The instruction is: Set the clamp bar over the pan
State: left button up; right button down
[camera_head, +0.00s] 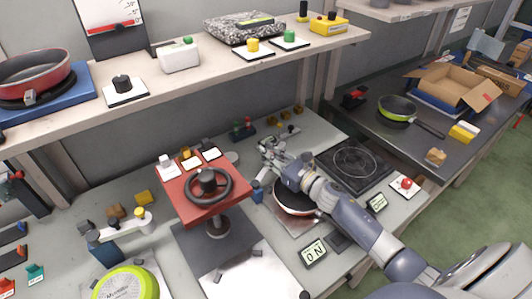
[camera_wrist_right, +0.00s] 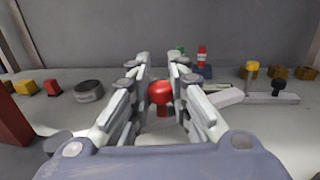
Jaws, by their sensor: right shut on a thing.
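The pan (camera_head: 297,209) lies on the bench, largely hidden under my right forearm and wrist. A blue post (camera_head: 257,193) stands just left of it. My right gripper (camera_head: 268,151) is beyond the pan, towards the back of the bench. In the right wrist view its fingers (camera_wrist_right: 160,82) are shut on a red ball knob (camera_wrist_right: 160,93) on a short red stem. A pale bar (camera_wrist_right: 226,97) shows right of the fingers; I cannot tell whether it is the clamp bar joined to the knob. My left gripper is not in view.
A red stand with a dark handwheel (camera_head: 208,185) rises left of the pan. A black hob (camera_head: 353,164) lies to the right. A display reading "ON" (camera_head: 313,253) is in front. At left, a lime pan (camera_head: 127,284) lies beside another post. A shelf (camera_head: 200,80) crosses behind.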

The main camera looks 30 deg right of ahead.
jog(key=s+m+h, duration=0.1)
jog(key=m+h, duration=0.1)
jog(key=h, duration=0.1)
jog(key=shift+s+d+f+t, duration=0.1)
jog(key=shift+s+d+t, duration=0.3)
jog(key=shift+s+d+m+h+b, duration=0.3)
jog(key=shift+s+m+h, duration=0.35)
jog(key=shift+h, duration=0.45)
jog(key=shift+s+d+m+h+b, duration=0.15)
jog(key=shift+s+m+h+b, duration=0.2)
jog(key=shift+m+h, duration=0.6)
jog(key=c, duration=1.5)
grip_release()
jog(key=shift+a, duration=0.1)
jog(key=s, duration=0.4)
jog(key=s+a, duration=0.1)
jog(key=s, duration=0.7)
jog(key=shift+a, duration=0.25)
